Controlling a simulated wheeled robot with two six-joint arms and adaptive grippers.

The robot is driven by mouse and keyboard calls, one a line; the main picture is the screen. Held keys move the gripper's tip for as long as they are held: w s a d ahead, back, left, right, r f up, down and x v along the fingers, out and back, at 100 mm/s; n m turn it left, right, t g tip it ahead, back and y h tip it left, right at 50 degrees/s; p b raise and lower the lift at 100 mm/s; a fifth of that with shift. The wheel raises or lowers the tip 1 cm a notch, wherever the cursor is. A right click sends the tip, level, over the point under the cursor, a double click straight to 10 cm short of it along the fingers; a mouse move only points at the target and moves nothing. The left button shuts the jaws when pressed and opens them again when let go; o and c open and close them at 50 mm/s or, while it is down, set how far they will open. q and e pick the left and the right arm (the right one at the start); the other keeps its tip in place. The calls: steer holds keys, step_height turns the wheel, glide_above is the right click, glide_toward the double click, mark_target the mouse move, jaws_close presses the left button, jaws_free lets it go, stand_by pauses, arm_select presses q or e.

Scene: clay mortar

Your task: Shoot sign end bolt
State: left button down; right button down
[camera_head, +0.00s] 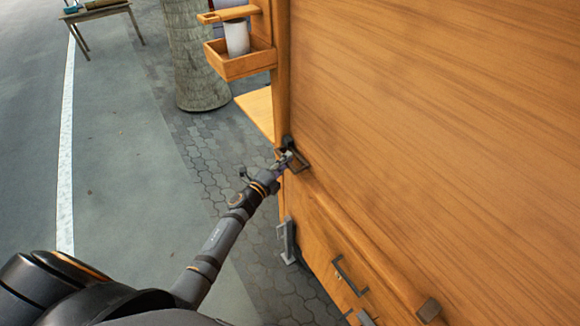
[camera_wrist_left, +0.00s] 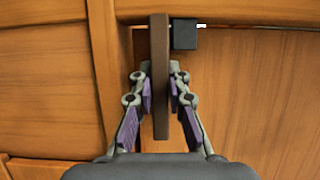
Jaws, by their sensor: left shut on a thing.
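A wooden cabinet or stall (camera_head: 430,130) with a large orange-brown panel fills the right of the head view. A dark metal bolt handle (camera_head: 299,160) sits at the panel's lower left corner. In the wrist view it is an upright brown bar (camera_wrist_left: 160,50), with a black block (camera_wrist_left: 185,33) beside its upper part. My left gripper (camera_head: 284,163) reaches the handle from the lower left. In the wrist view its purple-padded fingers (camera_wrist_left: 160,90) are shut on the bar, one on each side. My right gripper is not in view.
Below are a drawer handle (camera_head: 347,276), a grey metal fitting (camera_head: 287,241) and a dark knob (camera_head: 429,310). A wooden shelf box (camera_head: 240,66) holding a white cup (camera_head: 237,38) juts out above. A tree trunk (camera_head: 196,60) stands behind. Open pavement lies left.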

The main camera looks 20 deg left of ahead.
arm_select(q)
steer(key=shift+r, duration=0.1)
steer(key=c, duration=1.7)
jaws_free()
steer(key=o, duration=0.4)
steer(key=shift+w+a, duration=0.15)
steer(key=shift+a, duration=0.05)
steer(key=v, duration=1.2)
steer(key=shift+d, duration=0.1)
